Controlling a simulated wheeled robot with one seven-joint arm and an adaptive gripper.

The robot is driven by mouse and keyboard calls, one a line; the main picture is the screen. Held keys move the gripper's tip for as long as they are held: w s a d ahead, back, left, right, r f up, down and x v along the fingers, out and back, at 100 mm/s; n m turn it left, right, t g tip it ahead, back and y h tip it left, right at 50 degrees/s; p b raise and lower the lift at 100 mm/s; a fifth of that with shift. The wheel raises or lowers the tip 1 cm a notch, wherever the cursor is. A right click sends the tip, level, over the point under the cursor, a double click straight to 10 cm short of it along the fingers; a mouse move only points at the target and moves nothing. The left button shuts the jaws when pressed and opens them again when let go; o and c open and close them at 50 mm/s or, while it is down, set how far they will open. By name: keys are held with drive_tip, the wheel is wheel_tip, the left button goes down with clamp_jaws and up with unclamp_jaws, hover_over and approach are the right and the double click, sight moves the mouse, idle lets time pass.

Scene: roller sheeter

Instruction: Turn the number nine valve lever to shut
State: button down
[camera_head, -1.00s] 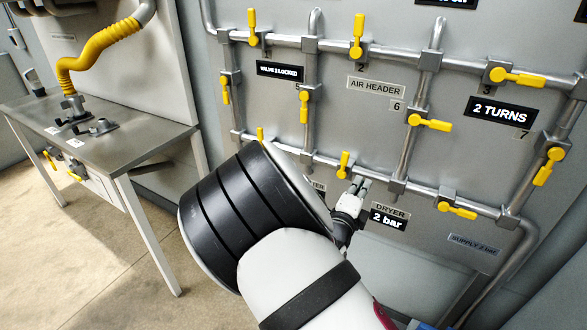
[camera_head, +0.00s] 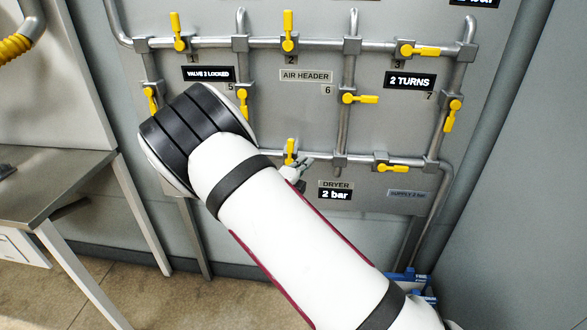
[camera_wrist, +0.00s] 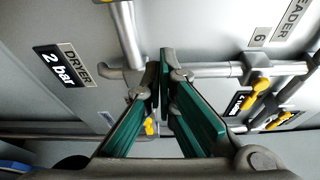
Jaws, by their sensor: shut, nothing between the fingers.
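The bottom-row middle yellow lever (camera_head: 290,150) stands upright, across its horizontal pipe. By its place in the row it looks like number nine, but no number tag for it is readable. My gripper (camera_head: 307,162) is just right of this lever in the head view, partly hidden by my arm. In the wrist view my gripper (camera_wrist: 164,62) is shut and empty, its green-padded fingers meeting at the tips beside the pipe (camera_wrist: 208,70). A yellow lever (camera_wrist: 149,126) shows between the fingers, farther back. I cannot tell whether the fingers touch the number nine lever.
The lever by tag 6 (camera_head: 360,98) and the bottom right lever (camera_head: 398,168) lie to the right. The DRYER 2 bar plate (camera_head: 336,195) is just below my gripper. A metal table (camera_head: 45,185) stands at left. A wall (camera_head: 520,180) closes the right side.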

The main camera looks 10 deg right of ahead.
sight(290, 152)
drive_tip(key=shift+w, duration=2.9)
drive_tip(key=shift+w+a+r, duration=0.2)
drive_tip(key=shift+a+r, duration=0.05)
drive_tip(key=shift+a, duration=0.5)
